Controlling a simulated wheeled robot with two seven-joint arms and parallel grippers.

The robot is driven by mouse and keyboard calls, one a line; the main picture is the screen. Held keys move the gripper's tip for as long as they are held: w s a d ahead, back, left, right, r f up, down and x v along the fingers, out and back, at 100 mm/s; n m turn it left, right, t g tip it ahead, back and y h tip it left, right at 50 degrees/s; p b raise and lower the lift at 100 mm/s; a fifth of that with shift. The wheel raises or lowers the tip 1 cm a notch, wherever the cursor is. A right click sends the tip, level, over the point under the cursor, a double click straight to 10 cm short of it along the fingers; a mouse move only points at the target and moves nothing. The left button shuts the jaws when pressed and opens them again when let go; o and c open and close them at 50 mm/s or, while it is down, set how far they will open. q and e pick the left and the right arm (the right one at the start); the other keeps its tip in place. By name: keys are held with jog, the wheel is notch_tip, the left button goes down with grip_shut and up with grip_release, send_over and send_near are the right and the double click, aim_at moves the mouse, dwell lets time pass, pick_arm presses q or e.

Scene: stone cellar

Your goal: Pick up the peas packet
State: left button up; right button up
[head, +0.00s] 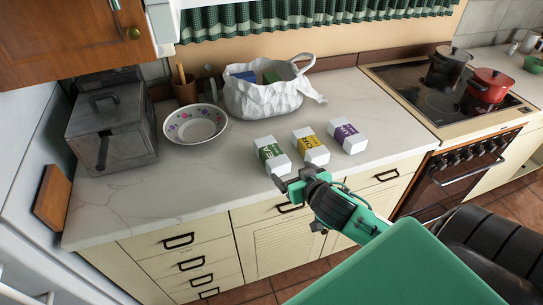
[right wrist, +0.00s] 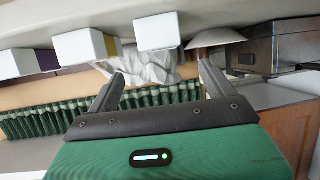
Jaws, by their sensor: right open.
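Three white box-shaped packets stand in a row near the counter's front edge. The left one, with a green band (head: 271,154), appears to be the peas packet, though its lettering is too small to read surely. The middle packet has a yellow band (head: 310,146), the right one a purple band (head: 347,136). My right gripper (head: 283,181) is open and empty, just in front of the green-banded packet. In the right wrist view, which looks upside down, that packet's white side (right wrist: 157,32) lies beyond the spread fingers (right wrist: 161,80). My left gripper is not in view.
A white crumpled bag (head: 262,100) with boxes inside stands behind the packets, beside a patterned bowl (head: 195,124). A grey metal box (head: 112,135) is at left. A hob with a red pot (head: 489,86) is at right. The counter left of the packets is clear.

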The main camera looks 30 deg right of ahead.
aim_at(275, 156)
jog(key=p+x, duration=0.1)
jog(key=x, duration=0.7)
jog(key=shift+w+r, duration=0.1)
jog(key=shift+w, duration=0.2)
jog(key=p+x, duration=0.2)
jog(key=x, duration=0.2)
jog(key=shift+w+r, duration=0.15)
jog(key=shift+w, duration=0.15)
jog(key=shift+w+f+p, duration=0.3)
jog(key=shift+w, duration=0.05)
jog(key=c, duration=1.3)
